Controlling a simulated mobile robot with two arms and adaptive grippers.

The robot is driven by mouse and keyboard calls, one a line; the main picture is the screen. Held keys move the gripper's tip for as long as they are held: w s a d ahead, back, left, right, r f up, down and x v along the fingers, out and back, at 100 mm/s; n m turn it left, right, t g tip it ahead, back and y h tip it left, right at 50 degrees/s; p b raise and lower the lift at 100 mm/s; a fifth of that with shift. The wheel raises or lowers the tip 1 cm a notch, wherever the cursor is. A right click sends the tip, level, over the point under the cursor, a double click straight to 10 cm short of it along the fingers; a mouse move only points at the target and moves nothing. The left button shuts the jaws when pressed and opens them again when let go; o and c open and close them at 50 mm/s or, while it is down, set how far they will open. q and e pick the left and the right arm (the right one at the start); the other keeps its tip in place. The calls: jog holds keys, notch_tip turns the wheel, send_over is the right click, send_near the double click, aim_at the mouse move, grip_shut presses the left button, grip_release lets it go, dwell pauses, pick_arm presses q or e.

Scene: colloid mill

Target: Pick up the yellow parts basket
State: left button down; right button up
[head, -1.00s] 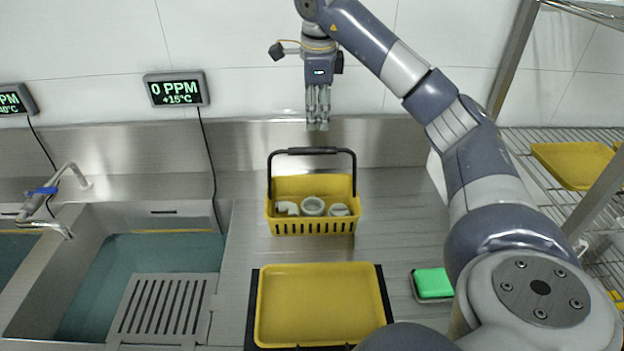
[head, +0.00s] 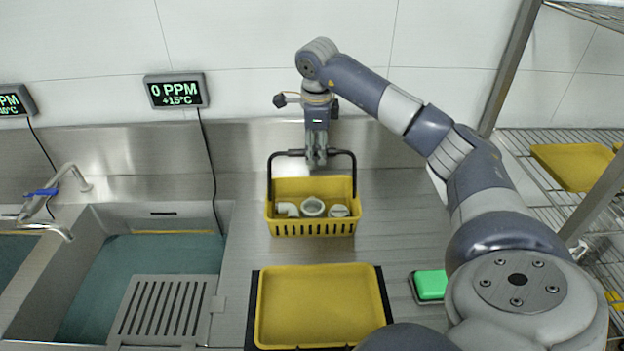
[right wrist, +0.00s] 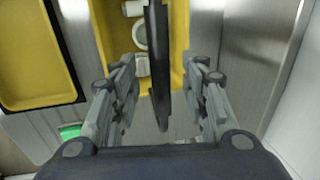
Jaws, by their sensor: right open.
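The yellow parts basket (head: 312,228) stands upright on the steel counter, with several white fittings (head: 313,207) inside. Its black handle (head: 270,178) stands raised over it. My right gripper (head: 317,160) points down at the handle's top bar, at the basket's back. In the right wrist view, the handle (right wrist: 158,70) runs between the two open fingers of the gripper (right wrist: 162,100), with a gap on each side. The basket (right wrist: 178,40) shows beyond it in that view. My left gripper is not in view.
A yellow tray (head: 320,305) on a black base lies in front of the basket. A sink (head: 150,255) with a slotted plate is at left. Wire shelves (head: 545,210) stand at right.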

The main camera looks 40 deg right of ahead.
jog(key=shift+w+d+f, duration=0.15)
jog(key=shift+d+f, duration=0.05)
jog(key=shift+f, duration=0.9)
grip_shut()
jog(key=shift+r, duration=0.1)
